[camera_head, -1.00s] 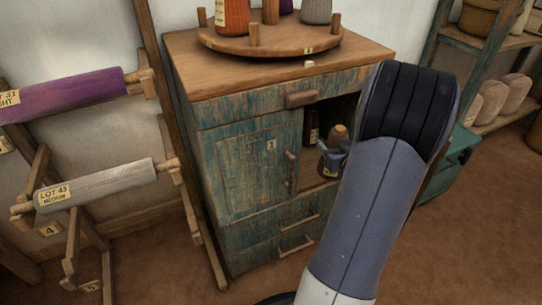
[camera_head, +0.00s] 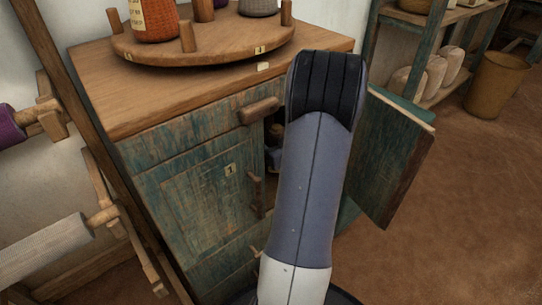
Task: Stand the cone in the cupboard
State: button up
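The cupboard (camera_head: 190,195) is a worn teal wooden cabinet with a brown top. Its left door, with a small "1" label, is shut; its right door (camera_head: 390,160) stands open, swung out to the right. My arm crosses in front of the opening and hides most of the inside. Through a narrow gap left of the arm, small dark shapes show inside the cupboard, too little to tell apart. My gripper is almost wholly behind my arm, at most a bluish sliver in that gap. I cannot make out the cone or whether the gripper holds it.
A round wooden turntable (camera_head: 200,50) on the cabinet top carries an orange cone (camera_head: 153,18), a grey cone (camera_head: 259,6) and pegs. A rack with a white roller (camera_head: 40,250) stands at left. Shelves and a basket (camera_head: 497,84) are at right. Floor is clear at right.

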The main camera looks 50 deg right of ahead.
jog(key=shift+f+b, duration=0.65)
jog(key=shift+f, duration=0.95)
jog(key=shift+f, duration=0.2)
jog(key=o, duration=1.1)
jog(key=shift+r, duration=0.2)
jog(key=shift+s+r, duration=0.1)
jog(key=shift+s, duration=0.15)
jog(key=p+v, duration=0.3)
jog(key=v, duration=0.8)
jog(key=shift+s+a, duration=0.15)
jog(key=shift+s, duration=0.1)
